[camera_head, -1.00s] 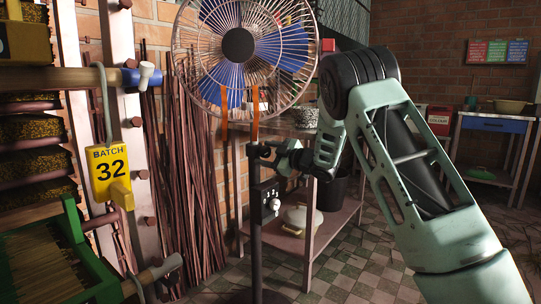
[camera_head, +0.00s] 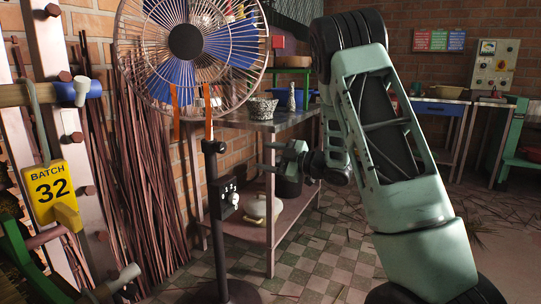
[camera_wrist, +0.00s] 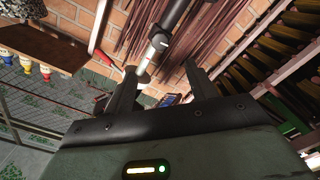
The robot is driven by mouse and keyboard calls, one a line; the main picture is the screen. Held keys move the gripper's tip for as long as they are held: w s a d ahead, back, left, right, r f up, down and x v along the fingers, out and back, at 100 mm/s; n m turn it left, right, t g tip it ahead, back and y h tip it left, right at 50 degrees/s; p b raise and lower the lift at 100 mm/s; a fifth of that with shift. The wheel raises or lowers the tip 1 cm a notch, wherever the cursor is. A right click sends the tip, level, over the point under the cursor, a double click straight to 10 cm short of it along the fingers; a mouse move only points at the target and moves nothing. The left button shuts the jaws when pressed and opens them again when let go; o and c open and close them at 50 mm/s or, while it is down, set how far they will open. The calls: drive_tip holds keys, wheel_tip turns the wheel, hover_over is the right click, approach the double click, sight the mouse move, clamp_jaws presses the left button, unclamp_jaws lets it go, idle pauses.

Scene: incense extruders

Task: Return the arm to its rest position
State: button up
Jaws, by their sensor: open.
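My gripper (camera_head: 270,157) is in the middle of the head view, at the end of my folded pale green arm. It points left, toward the pole of the standing fan (camera_head: 186,43). The jaws are apart and hold nothing. In the wrist view my gripper (camera_wrist: 159,90) shows its two dark fingers spread. The fan's pole (camera_wrist: 152,55) shows between and beyond the fingers there. Whether there is a gap between fingertips and pole is hard to tell.
A yellow "BATCH 32" tag (camera_head: 55,193) hangs on a rack at left. Bundled incense sticks (camera_head: 140,150) lean on the brick wall. A table (camera_head: 262,125) with a patterned pot stands behind my gripper. Checkered floor (camera_head: 315,245) is open at centre. A control panel (camera_head: 493,65) stands far right.

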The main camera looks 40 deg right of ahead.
drive_tip(key=shift+s+d, duration=0.1)
drive_tip(key=shift+s, duration=0.2)
idle(0.4)
